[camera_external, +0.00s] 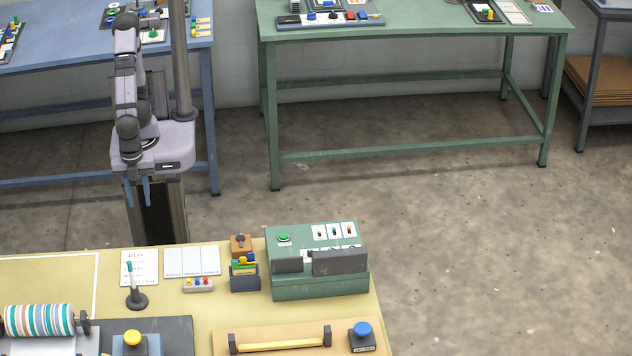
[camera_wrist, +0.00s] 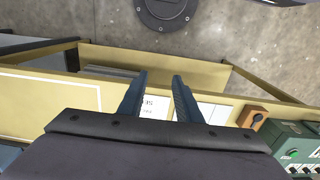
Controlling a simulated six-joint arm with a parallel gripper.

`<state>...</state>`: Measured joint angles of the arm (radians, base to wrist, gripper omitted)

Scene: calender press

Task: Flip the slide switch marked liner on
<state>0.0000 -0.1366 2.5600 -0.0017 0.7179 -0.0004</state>
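A green control box (camera_external: 319,288) stands at the right of the yellow table. Its sloped top has a green button (camera_external: 284,237) and several small switches on white plates, with a row of three (camera_external: 334,232) at the upper right. The labels are too small to read, so I cannot tell which switch is marked liner. Part of the box (camera_wrist: 285,132) shows at the right edge of the wrist view. My gripper (camera_external: 138,206) points down behind the table's far edge, left of the box and well apart from it. Its blue fingers (camera_wrist: 158,82) are spread and empty.
Dark grey blocks (camera_external: 340,262) stand along the control box's front.

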